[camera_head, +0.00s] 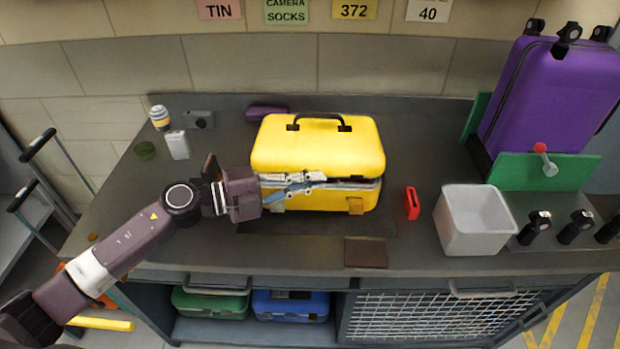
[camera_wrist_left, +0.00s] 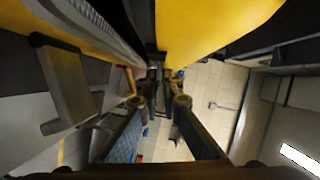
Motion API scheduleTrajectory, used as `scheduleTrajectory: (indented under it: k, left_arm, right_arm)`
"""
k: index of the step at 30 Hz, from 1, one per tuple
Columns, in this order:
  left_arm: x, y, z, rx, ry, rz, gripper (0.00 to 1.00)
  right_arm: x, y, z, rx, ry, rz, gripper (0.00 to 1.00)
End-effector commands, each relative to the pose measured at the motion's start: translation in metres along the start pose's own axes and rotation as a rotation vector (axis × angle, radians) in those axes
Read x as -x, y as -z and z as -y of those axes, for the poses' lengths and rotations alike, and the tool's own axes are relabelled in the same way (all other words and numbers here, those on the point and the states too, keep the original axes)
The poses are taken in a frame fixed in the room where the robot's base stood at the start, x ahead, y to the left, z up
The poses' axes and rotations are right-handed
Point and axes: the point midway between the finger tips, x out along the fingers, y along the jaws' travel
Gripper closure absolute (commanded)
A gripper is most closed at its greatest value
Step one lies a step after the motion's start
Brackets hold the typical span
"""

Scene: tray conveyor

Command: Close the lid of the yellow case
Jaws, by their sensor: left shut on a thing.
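The yellow case sits on the grey bench, its lid (camera_head: 318,145) lowered nearly flat over the base (camera_head: 325,200). A gap shows between them along the front and right. A black handle is on the lid's far side, and a latch hangs at the front right. My left gripper (camera_head: 308,182) reaches in from the left, its fingers along the front of the gap, shut on the lid's front edge. In the left wrist view my fingers (camera_wrist_left: 162,92) come together just beneath the yellow lid (camera_wrist_left: 205,28). The exact contact is partly hidden. My right gripper is not in view.
A red object (camera_head: 412,203) and a light grey bin (camera_head: 475,243) stand right of the case. A purple suitcase (camera_head: 545,100) is at the far right. A striped bottle (camera_head: 160,118), a white box and a camera are at the back left. Brown pad (camera_head: 366,253) lies in front.

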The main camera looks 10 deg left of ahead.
Motion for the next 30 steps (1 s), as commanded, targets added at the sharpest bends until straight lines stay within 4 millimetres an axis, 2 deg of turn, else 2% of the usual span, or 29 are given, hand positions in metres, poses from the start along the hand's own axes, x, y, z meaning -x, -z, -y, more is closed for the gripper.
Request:
scheduleTrajectory:
  k: [3, 4, 9, 19, 23, 30]
  left_arm:
    - [0.0, -0.001, -0.002, 0.009, -0.002, 0.002, 1.0]
    - [0.0, -0.001, -0.002, 0.009, -0.002, 0.002, 0.93]
    - [0.0, -0.001, -0.001, 0.006, 0.0, 0.003, 0.76]
    - [0.004, -0.002, 0.0, 0.003, 0.0, 0.005, 0.76]
    - [0.019, -0.003, -0.002, 0.005, -0.003, 0.007, 0.76]
    - [0.066, 0.0, -0.003, 0.005, -0.006, 0.003, 0.76]
  right_arm:
    - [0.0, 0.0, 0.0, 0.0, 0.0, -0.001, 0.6]
    - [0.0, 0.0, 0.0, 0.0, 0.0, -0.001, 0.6]
    - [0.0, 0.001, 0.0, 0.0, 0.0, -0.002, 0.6]
    - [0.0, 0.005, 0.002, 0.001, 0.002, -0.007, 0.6]
    - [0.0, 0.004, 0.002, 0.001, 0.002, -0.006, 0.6]
    - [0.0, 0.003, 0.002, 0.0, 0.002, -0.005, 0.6]
